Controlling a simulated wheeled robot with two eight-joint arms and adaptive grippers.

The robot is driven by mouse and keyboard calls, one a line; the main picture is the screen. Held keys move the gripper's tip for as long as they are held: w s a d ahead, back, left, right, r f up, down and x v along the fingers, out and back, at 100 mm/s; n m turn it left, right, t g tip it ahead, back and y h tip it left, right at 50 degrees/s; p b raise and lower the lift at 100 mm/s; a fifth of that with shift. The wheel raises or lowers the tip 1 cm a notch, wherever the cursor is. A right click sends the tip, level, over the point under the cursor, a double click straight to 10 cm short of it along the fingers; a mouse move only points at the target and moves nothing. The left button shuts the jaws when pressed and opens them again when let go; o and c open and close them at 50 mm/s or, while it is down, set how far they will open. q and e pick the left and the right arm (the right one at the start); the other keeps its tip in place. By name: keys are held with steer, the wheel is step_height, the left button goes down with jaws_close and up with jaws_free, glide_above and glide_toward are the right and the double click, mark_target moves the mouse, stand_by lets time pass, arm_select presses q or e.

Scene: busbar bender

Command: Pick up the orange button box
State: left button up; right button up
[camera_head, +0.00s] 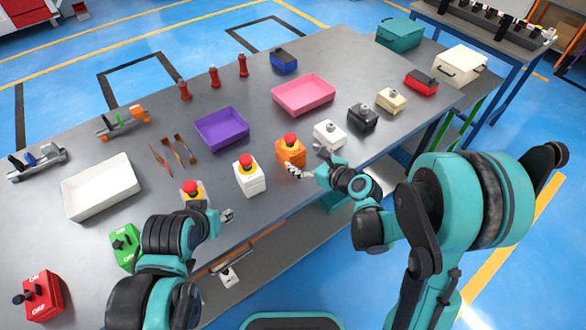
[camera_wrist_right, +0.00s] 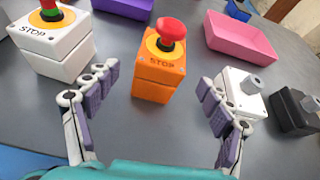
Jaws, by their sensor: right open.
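The orange button box (camera_head: 291,154) stands upright on the grey table near its front edge, with a red mushroom button on top. In the right wrist view the orange button box (camera_wrist_right: 158,80) shows a yellow disc and the word STOP. My right gripper (camera_head: 306,166) is close in front of it, at its right. In the wrist view my right gripper (camera_wrist_right: 160,108) is open, its fingers spread to either side of the box and apart from it. My left gripper (camera_head: 226,215) is near the table's front edge, beside another red-button box (camera_head: 194,196); its jaw state is unclear.
A white STOP box (camera_head: 248,178) stands left of the orange one. A white box with a grey knob (camera_head: 329,133) stands right, with a black box (camera_head: 362,117) beyond. Purple (camera_head: 222,130) and pink (camera_head: 304,95) trays lie behind. Bare table separates them.

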mark_target(291, 150)
steer(key=shift+f+m, duration=0.3)
steer(key=shift+f, duration=0.1)
steer(key=shift+w+a+f, duration=0.15)
steer(key=shift+w+a, duration=0.05)
steer(key=shift+w, duration=0.05)
steer(key=shift+b+x, duration=0.45)
steer(key=shift+x, duration=0.45)
steer(key=b+x, duration=0.1)
steer(key=x, duration=0.4)
steer(key=shift+w+a+b, duration=0.1)
steer(key=shift+w+b, duration=0.1)
steer(key=shift+b, duration=0.15)
steer(key=shift+r, duration=0.25)
steer(key=shift+s, duration=0.1)
steer(key=c, duration=1.4)
steer(key=shift+r, duration=0.1)
